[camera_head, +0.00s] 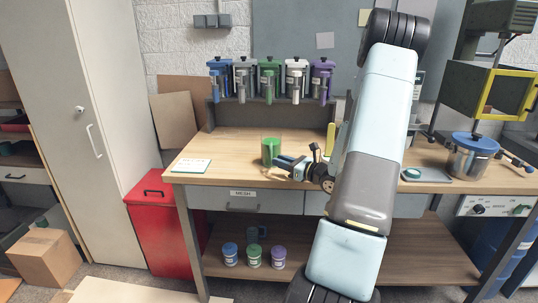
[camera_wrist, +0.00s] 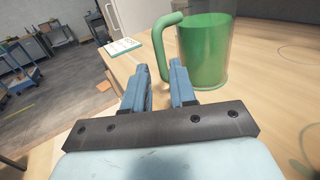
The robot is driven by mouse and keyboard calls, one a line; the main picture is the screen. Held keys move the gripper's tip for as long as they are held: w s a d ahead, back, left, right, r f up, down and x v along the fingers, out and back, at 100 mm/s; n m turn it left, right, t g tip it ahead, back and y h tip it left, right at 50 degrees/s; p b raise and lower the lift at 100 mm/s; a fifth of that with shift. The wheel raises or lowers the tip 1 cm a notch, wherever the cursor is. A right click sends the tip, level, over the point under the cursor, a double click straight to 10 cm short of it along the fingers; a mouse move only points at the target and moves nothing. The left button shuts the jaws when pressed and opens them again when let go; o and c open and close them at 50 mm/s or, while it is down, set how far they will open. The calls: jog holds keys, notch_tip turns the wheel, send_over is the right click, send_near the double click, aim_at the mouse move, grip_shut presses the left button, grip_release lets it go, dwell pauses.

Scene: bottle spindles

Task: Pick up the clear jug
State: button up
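The clear jug (camera_head: 271,147) stands upright on the wooden workbench, with green contents and a green handle. In the wrist view the jug (camera_wrist: 207,48) is at the upper right, its handle (camera_wrist: 162,45) on the left side. My gripper (camera_head: 281,161) is close to the jug at bench height. In the wrist view my gripper (camera_wrist: 163,70) has its two blue fingers apart with a gap between them. The handle's lower part shows in line with that gap, just at or beyond the fingertips. I cannot tell whether it touches them.
The workbench (camera_head: 225,147) has a white card (camera_head: 191,166) at left. A rack behind holds several lidded canisters (camera_head: 268,75). A steel pot with a blue lid (camera_head: 470,155) stands at right. Small jars (camera_head: 254,256) sit on the lower shelf. A red cabinet (camera_head: 160,225) stands left.

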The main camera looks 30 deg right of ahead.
jog(key=shift+x, duration=3.65)
jog(key=shift+d+f, duration=0.1)
jog(key=shift+d, duration=0.05)
grip_shut()
